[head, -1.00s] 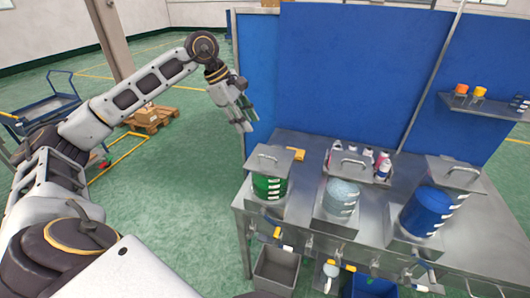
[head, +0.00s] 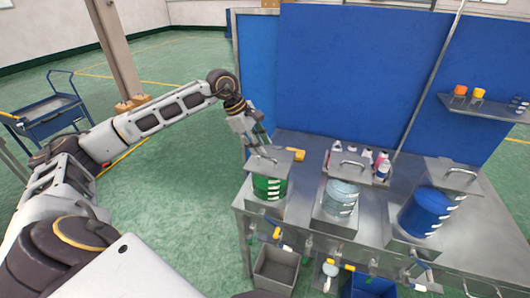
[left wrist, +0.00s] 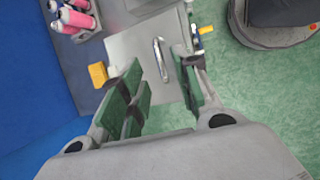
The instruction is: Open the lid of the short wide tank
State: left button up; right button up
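Three tanks with flat square metal lids stand on the steel bench. The green tank (head: 269,187) at the left looks the shortest. Its lid (head: 283,161) lies on top and carries a metal handle. My left gripper (head: 259,146) is just above this lid. In the left wrist view my gripper (left wrist: 158,98) is open, and the lid's bar handle (left wrist: 160,60) shows between the lines of its green-padded fingers, apart from them. The lid plate (left wrist: 130,46) lies behind. The pale tank (head: 341,197) and the blue tank (head: 425,212) stand to the right with lids on. My right gripper is not in view.
A blue panel (head: 345,75) stands behind the bench (head: 310,145). A yellow object (head: 296,154) lies beside the green tank's lid. Several bottles (head: 382,165) stand behind the pale tank. Valves hang at the bench front, above a grey bin (head: 275,268).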

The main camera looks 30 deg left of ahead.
aim_at(265, 158)
pick_arm(q)
jog(key=shift+p+x, duration=0.3)
jog(key=shift+x, duration=2)
jog(key=shift+c, duration=0.5)
grip_shut()
